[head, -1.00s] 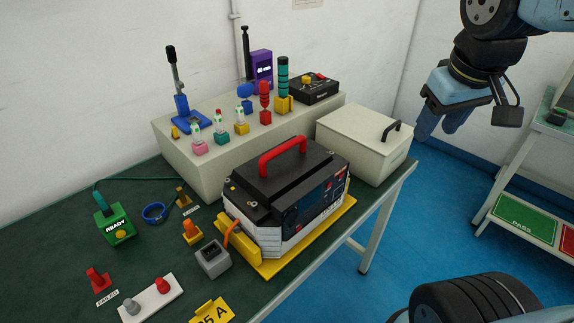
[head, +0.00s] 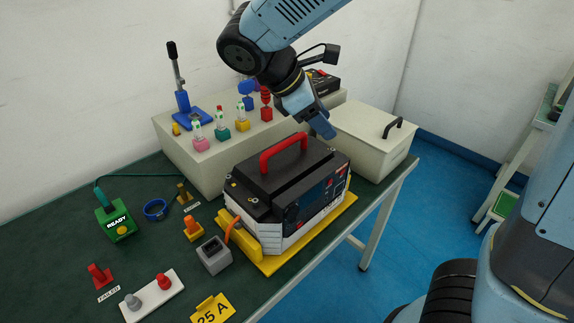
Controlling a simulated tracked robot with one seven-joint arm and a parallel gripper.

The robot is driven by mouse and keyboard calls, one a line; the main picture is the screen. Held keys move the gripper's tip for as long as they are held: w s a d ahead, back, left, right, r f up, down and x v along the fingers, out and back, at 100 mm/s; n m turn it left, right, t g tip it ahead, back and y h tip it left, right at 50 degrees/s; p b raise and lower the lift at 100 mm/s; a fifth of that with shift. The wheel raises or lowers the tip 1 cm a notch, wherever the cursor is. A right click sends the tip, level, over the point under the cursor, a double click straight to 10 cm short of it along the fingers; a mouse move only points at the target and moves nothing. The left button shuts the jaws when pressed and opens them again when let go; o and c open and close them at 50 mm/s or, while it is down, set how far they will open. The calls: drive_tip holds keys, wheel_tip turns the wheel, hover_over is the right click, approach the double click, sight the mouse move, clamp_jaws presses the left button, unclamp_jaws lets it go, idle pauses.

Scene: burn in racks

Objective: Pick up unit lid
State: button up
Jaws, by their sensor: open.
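The unit lid (head: 262,181) is the black top of a boxy unit, with a red arched handle (head: 283,153) standing up from it. The unit (head: 310,208) has a dark front panel and white lower sides, and sits in a yellow tray (head: 348,207) on the bench. My gripper (head: 326,128) is open and empty in the air, beyond and to the right of the red handle, pointing down. It appears apart from the lid and handle. One finger is partly hidden behind the other.
A cream box (head: 352,149) with a black handle stands right of the unit. Behind is a raised cream shelf (head: 185,148) with a blue lever press (head: 190,120) and several coloured fixtures.

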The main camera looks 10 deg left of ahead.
sight(280, 144)
drive_tip(key=s+a+f+n+t+h, duration=0.1)
drive_tip(key=s+a+f+n+t, duration=0.15)
drive_tip(key=a+n, duration=0.45)
drive_tip(key=s+a+f+n+t+h, duration=0.15)
drive_tip(key=s+a+t, duration=0.25)
drive_tip(key=a, duration=0.7)
drive_tip(key=shift+n, duration=0.45)
drive_tip(key=x, duration=0.5)
drive_tip(key=r+x, duration=0.1)
drive_tip(key=x, duration=0.2)
drive_tip(key=shift+w+d, duration=0.15)
drive_tip(key=shift+w, duration=0.1)
drive_tip(key=shift+s+f+x, duration=0.1)
drive_tip(key=shift+x, duration=1.25)
drive_tip(key=shift+s+f+x, duration=0.1)
drive_tip(key=shift+s+x, duration=0.05)
drive_tip(key=shift+x, duration=1.2)
drive_tip(key=shift+d, duration=0.1)
drive_tip(key=shift+c, duration=0.3)
clamp_jaws()
